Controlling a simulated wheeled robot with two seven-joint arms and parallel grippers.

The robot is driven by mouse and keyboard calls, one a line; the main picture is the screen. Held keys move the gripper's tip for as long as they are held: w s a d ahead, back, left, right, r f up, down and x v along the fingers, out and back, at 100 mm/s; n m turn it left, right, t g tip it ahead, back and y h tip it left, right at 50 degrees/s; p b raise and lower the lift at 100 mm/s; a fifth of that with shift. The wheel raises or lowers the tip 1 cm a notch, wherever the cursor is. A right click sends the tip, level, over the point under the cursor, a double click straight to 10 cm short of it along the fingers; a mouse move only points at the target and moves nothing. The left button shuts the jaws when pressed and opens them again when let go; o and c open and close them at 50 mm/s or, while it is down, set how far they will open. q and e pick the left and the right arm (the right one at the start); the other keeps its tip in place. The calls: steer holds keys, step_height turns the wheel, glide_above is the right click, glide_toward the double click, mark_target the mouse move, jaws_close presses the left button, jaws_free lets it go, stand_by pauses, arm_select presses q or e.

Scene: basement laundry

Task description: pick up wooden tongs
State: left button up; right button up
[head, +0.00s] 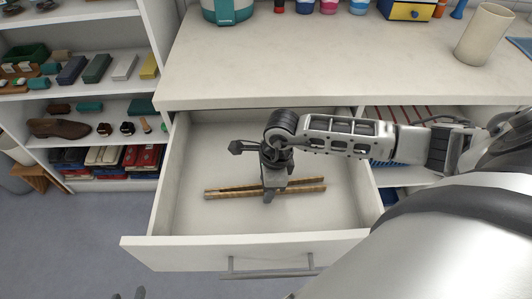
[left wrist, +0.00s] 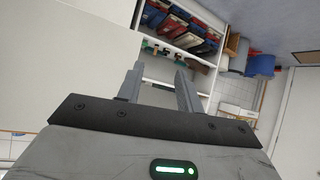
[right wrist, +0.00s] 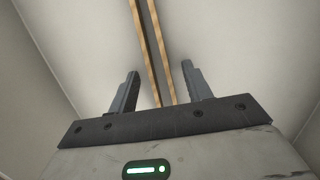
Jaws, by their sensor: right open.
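The wooden tongs (head: 225,194) lie flat across the floor of the open drawer (head: 332,218), their two slats running left to right. My right gripper (head: 269,193) is above the middle of the tongs, pointing down into the drawer, and its body hides that part. In the right wrist view the tongs (right wrist: 142,40) run lengthwise between the two spread fingers (right wrist: 160,72), which appear apart from them. My left gripper (head: 128,295) shows only its tips at the bottom left of the head view. In the left wrist view its fingers (left wrist: 158,88) are apart and empty.
The drawer walls enclose my right gripper; its handle (head: 270,272) faces the front. A pale countertop (head: 300,70) overhangs behind it, holding a beige cylinder (head: 484,34) and a teal container (head: 227,10). The floor at front left is clear.

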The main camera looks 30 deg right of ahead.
jaws_close()
steer(key=shift+r, duration=0.1)
